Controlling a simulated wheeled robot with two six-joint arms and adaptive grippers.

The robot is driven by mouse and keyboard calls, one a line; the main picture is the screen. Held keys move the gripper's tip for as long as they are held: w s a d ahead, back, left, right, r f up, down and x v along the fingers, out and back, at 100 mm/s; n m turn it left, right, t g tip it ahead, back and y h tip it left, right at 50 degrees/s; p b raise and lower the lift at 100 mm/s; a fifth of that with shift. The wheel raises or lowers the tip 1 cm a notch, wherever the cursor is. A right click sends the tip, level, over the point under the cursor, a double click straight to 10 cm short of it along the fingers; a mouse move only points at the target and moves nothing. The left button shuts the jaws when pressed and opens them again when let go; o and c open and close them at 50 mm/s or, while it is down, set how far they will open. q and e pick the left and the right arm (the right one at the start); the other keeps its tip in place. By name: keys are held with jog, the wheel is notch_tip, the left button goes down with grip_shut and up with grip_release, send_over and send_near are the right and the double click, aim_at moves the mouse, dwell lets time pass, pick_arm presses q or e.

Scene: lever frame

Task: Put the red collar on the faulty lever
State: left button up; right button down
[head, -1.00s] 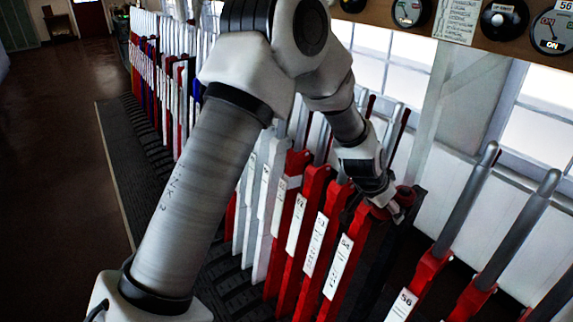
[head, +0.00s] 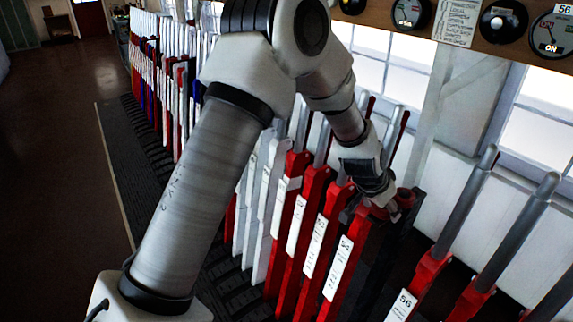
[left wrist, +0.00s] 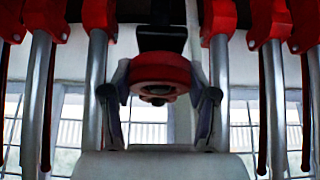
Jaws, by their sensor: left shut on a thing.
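The red collar (left wrist: 160,72) is a thick ring between the two fingers of my left gripper (left wrist: 160,84) in the left wrist view. The gripper is shut on it. In the head view the collar (head: 405,197) shows at the tip of my left gripper (head: 389,204), at the top of a black lever (head: 386,250) just right of the lever labelled 54. In the left wrist view the black lever (left wrist: 162,38) lies right behind the collar, and a dark end shows below the ring. I cannot tell whether the collar is around the handle. My right gripper is out of view.
Red levers (head: 340,265) with white labels stand close on the left, with white levers (head: 268,195) beyond. Lever 56 (head: 405,300) and other grey-handled levers stand on the right. A shelf with dials (head: 548,32) hangs above. Windows are behind.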

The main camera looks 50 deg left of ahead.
pick_arm(q)
jog(key=shift+r+p, duration=3.45)
jog(key=shift+r, duration=0.55)
jog(key=shift+s, duration=0.1)
jog(key=shift+f, duration=0.15)
